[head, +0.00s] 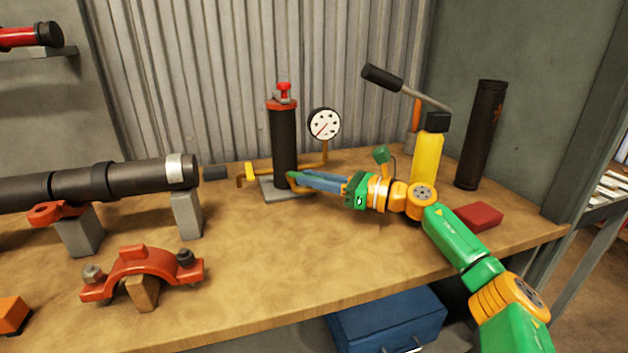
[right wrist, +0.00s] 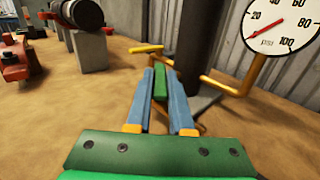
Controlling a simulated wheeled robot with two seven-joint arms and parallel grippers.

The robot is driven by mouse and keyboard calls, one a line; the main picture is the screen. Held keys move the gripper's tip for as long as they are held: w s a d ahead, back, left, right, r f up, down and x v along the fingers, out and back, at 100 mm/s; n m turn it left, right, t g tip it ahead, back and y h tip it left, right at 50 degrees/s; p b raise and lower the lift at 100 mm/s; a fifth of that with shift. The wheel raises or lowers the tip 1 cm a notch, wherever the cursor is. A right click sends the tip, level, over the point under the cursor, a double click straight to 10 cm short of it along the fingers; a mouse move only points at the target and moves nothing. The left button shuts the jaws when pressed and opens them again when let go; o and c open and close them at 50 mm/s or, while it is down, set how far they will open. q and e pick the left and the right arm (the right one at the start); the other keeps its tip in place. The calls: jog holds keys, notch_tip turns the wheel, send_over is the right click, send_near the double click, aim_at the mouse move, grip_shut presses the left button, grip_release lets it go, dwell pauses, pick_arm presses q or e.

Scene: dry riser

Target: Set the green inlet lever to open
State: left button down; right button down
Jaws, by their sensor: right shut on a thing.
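The green inlet lever (right wrist: 160,83) shows in the right wrist view, lying lengthwise between the two blue fingers of my right gripper (right wrist: 160,72). The gripper is shut on it. In the head view my right gripper (head: 294,180) reaches in from the right to the foot of the dark riser pipe (head: 286,145), and only a small green bit of the lever shows at its fingertips. The riser pipe also shows in the right wrist view (right wrist: 201,40), just beyond the fingers. My left gripper is not in view.
A yellow pipe with a yellow handle (head: 249,171) runs by the riser's foot. A pressure gauge (head: 324,124) stands beside the riser. A yellow hand pump (head: 427,158) and a red block (head: 478,217) are to the right. The front middle of the bench (head: 290,260) is clear.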

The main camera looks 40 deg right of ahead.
jog(key=c, duration=0.8)
grip_release()
